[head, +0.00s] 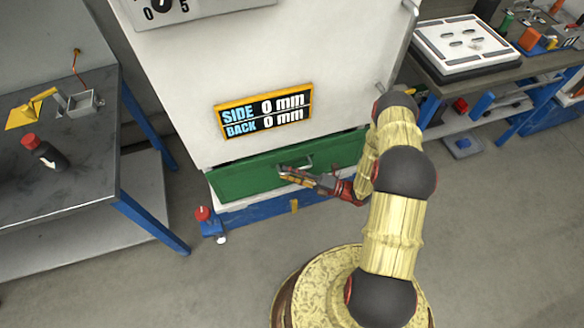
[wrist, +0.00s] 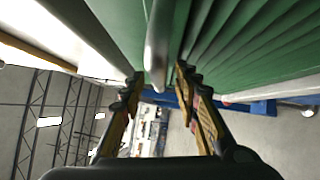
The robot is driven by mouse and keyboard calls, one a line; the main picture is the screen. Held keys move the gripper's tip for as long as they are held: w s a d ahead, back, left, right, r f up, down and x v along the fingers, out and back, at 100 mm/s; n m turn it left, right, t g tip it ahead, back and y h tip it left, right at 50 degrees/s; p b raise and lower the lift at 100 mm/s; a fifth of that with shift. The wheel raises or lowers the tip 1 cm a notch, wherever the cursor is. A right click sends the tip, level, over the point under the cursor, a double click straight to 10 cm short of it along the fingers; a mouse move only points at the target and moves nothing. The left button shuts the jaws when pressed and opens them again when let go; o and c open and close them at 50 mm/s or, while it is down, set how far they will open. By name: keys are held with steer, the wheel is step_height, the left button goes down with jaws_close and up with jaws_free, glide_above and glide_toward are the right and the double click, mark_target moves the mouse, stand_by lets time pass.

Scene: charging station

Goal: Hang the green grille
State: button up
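The green grille (head: 238,181) sits low across the front of the white cabinet, above a blue base. A dark strip shows along its top edge. Its metal handle (head: 297,164) is on its front; in the wrist view the handle (wrist: 158,45) runs down between my fingers. My gripper (head: 284,173) is at the handle. In the wrist view its two fingers (wrist: 159,80) stand apart, one on each side of the bar, with a gap visible on both sides. The grille's slats (wrist: 245,45) fill the upper right of that view. My arm hides the grille's right end in the head view.
A sign (head: 264,110) on the white cabinet (head: 200,70) reads SIDE 0 mm, BACK 0 mm. A dark table (head: 75,185) stands at left, with a red-capped bottle (head: 43,152). A workbench with a white tray (head: 464,45) is at right. The floor in front is clear.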

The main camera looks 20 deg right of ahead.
steer(key=shift+c, duration=0.5)
jaws_close()
stand_by(0.7)
